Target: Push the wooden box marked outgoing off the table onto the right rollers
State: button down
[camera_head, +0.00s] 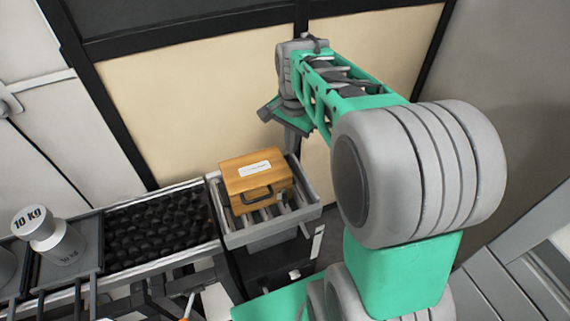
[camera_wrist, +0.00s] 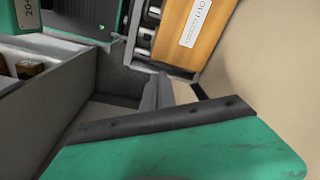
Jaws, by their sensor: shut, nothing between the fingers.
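The wooden box (camera_head: 258,187) has a white label on top and a dark handle on its front side. It rests on the right rollers (camera_head: 283,222), inside their grey frame. In the wrist view the box (camera_wrist: 203,45) is at the top, with the rollers (camera_wrist: 145,20) showing to its left. My gripper (camera_head: 294,143) is shut and empty, past the box's far right corner and near the wall. The label's wording is too small to read surely.
A table with a black bumpy surface (camera_head: 160,229) adjoins the rollers on the left. A 10 kg weight (camera_head: 55,240) stands further left. A cream wall panel (camera_head: 190,90) is close behind. In the wrist view a grey open bin (camera_wrist: 50,95) is at left.

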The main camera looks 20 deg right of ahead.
jog(key=w+d+f+m+g, duration=0.1)
jog(key=w+d+f+m, duration=0.3)
jog(key=w+d+m, duration=0.15)
jog(key=shift+m, duration=0.35)
jog(key=a+f, duration=0.1)
jog(key=f, duration=0.2)
jog(key=a+f, duration=0.1)
jog(key=f, duration=0.2)
jog(key=a+f, duration=0.1)
jog(key=f, duration=0.3)
jog(key=shift+s+a+p, duration=0.1)
jog(key=shift+s+p, duration=0.2)
jog(key=shift+p, duration=0.05)
jog(key=shift+a, duration=0.35)
